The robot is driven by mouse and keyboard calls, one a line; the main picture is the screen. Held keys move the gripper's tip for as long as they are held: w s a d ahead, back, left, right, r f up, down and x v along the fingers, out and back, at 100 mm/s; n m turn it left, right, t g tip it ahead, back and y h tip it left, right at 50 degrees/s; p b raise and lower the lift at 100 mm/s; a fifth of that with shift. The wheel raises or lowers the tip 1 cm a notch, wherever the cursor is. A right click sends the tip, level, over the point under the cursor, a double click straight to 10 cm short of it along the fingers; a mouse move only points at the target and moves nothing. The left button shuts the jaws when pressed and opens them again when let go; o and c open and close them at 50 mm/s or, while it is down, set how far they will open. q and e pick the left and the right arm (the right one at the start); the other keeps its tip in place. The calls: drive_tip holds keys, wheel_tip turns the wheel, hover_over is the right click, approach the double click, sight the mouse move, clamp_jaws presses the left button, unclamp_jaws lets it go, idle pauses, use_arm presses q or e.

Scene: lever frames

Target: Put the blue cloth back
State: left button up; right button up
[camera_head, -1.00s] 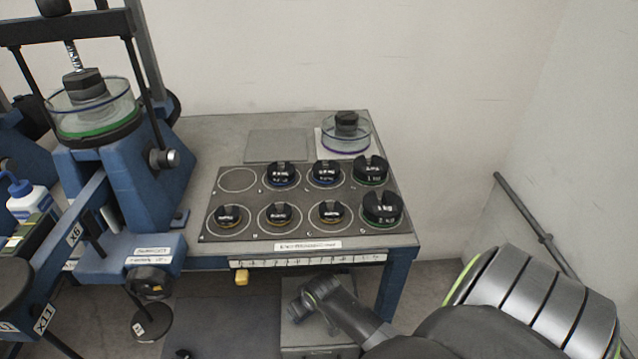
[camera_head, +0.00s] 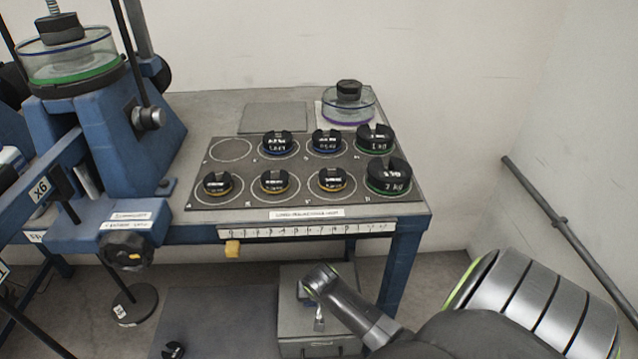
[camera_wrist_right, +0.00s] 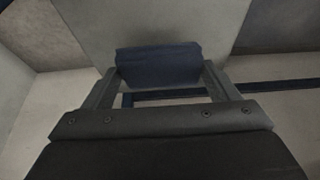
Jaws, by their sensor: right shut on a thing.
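The blue cloth (camera_wrist_right: 158,64) is a dark navy folded bundle in the right wrist view. It sits between the two fingers of my right gripper (camera_wrist_right: 160,76), which is shut on it. In the head view my right arm (camera_head: 350,305) reaches in from the lower right, in front of the table and low down. The cloth and the fingers cannot be made out there. My left gripper is in neither view.
The table (camera_head: 408,215) carries a weight board (camera_head: 300,200) with several black weights, an empty ring (camera_head: 231,150) at its back left, and a glass dish (camera_head: 348,105). A blue press (camera_head: 115,150) stands left. A grey box (camera_head: 290,335) stands below, by my arm.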

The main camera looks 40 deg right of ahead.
drive_tip(key=shift+f, duration=0.95)
wheel_tip(320, 180, down, 3)
drive_tip(key=shift+f+b, duration=0.2)
drive_tip(key=shift+b, duration=0.8)
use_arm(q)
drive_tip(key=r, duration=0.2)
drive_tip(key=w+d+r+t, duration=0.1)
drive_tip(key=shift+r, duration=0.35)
use_arm(e)
drive_tip(key=shift+f, duration=0.25)
